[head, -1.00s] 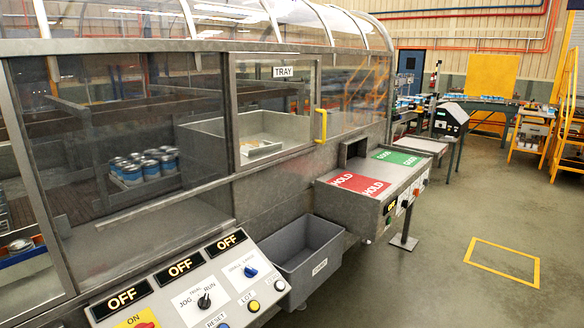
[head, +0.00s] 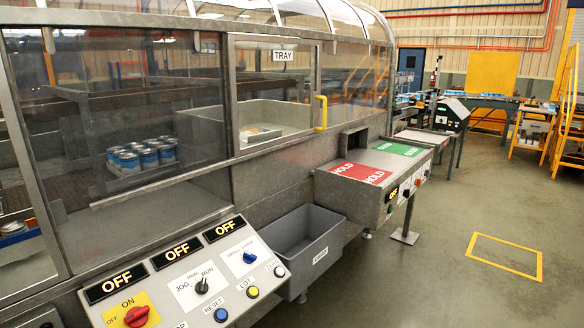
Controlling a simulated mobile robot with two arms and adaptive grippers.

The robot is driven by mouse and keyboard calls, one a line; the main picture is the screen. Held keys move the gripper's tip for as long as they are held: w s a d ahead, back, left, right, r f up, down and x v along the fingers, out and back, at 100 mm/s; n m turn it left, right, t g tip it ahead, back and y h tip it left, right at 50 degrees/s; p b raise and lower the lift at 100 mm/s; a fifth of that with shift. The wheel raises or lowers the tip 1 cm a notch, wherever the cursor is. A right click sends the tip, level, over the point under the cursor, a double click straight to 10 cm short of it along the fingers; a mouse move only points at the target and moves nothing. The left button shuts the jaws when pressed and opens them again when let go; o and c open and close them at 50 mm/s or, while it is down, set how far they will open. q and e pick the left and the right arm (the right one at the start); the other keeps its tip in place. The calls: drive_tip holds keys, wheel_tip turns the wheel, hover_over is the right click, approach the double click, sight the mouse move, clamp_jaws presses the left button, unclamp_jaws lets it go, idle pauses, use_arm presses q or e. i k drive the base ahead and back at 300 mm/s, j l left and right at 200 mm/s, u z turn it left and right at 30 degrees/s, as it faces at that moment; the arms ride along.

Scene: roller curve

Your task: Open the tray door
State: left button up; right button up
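The tray door (head: 281,95) is a clear pane in a grey metal frame, labelled TRAY at the top. It looks shut in the machine's side. Its yellow handle (head: 321,113) stands upright at the door's right edge. Behind the pane is a grey tray (head: 200,122) with a small pale item in it. Neither of my grippers shows in the head view, and nothing touches the handle.
A control panel (head: 185,283) with knobs, buttons and OFF displays juts out at the front. A grey bin (head: 300,245) stands below the door. A red HOLD and green ledge (head: 360,180) sticks out right of it. Floor on the right is clear.

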sight(276, 56)
drive_tip(key=i+l+u, duration=0.3)
drive_tip(key=i+l, duration=0.35)
drive_tip(key=i, duration=0.15)
